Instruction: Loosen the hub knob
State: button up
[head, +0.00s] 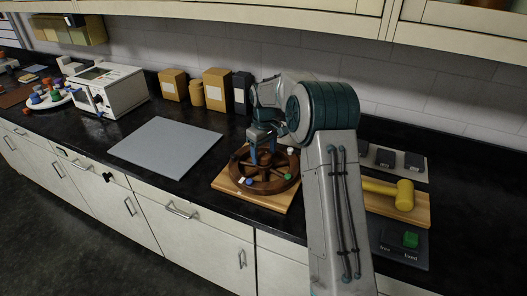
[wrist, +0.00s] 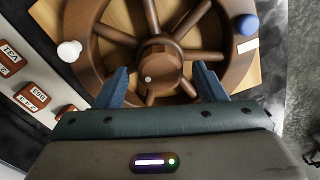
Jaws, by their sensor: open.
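The hub knob (wrist: 160,62) is a brown round knob with a white dot, at the centre of a brown spoked wheel (wrist: 106,49). The wheel lies on a light wooden board (head: 227,187) on the counter. My gripper (wrist: 163,80) is open, with one blue finger on each side of the hub in the wrist view. I cannot tell whether the fingers touch it. In the head view my gripper (head: 262,150) is over the wheel (head: 291,170), and my gripper partly hides the hub.
A yellow mallet (head: 390,190) and a panel with a green button (head: 411,240) are at right. A grey mat (head: 165,147) lies clear at left.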

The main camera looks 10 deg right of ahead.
aim_at(264, 156)
notch_tip(264, 156, up, 14)
jog(key=shift+b, duration=0.45)
jog(key=shift+f, duration=0.1)
jog(key=s+a+r+m+t, duration=0.15)
jog(key=s+r, duration=0.25)
jog(key=s, duration=0.6)
jog(key=s+f+m+t, duration=0.1)
jog(key=s+f+m, duration=0.1)
jog(key=s, duration=1.1)
jog(key=s+d+f+m, duration=0.1)
jog(key=s+f+m, duration=0.2)
jog(key=s, duration=1.1)
notch_tip(264, 156, down, 2)
jog(key=shift+s+f+t, duration=0.15)
jog(key=shift+f+t, duration=0.05)
jog(key=shift+t, duration=0.15)
jog(key=shift+d, duration=0.1)
